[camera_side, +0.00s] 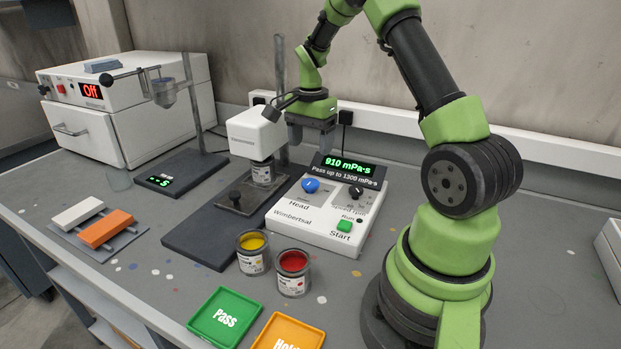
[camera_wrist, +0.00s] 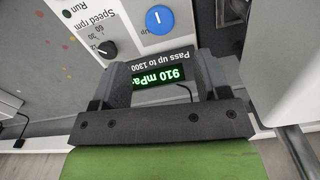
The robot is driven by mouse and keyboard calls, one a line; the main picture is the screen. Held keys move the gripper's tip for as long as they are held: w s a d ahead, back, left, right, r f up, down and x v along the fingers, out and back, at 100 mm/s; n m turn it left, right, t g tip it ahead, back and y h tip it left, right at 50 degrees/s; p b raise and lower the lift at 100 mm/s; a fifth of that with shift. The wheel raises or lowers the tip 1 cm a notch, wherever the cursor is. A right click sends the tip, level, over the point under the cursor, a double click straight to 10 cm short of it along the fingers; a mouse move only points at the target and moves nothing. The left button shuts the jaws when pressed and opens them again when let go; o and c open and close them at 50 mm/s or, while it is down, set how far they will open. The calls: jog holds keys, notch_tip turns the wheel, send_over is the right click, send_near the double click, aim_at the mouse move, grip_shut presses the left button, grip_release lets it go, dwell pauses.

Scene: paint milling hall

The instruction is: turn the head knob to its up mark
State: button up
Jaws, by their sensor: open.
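The head knob (camera_side: 310,185) is a round blue knob on the sloping white control box (camera_side: 310,225), above the word "Head". It also shows at the top of the wrist view (camera_wrist: 160,19), with a short pale line on its face; I cannot tell which mark the line meets. My gripper (camera_side: 311,138) is open and empty, above and behind the box, apart from the knob. In the wrist view its fingers (camera_wrist: 160,78) frame the display (camera_wrist: 160,78), which reads 910 mPa·s. The white head (camera_side: 256,132) is low on its post, just over a can (camera_side: 262,173).
A black speed knob (camera_side: 356,191) and a green Start button (camera_side: 344,225) share the box. Open yellow (camera_side: 252,252) and red (camera_side: 293,272) paint cans stand in front. Green Pass (camera_side: 225,318) and orange Hold (camera_side: 290,333) trays lie nearer. A white oven (camera_side: 88,112) stands back left.

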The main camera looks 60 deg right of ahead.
aim_at(311, 182)
notch_tip(311, 182, down, 10)
jog(key=shift+r, duration=0.25)
jog(key=c, duration=0.9)
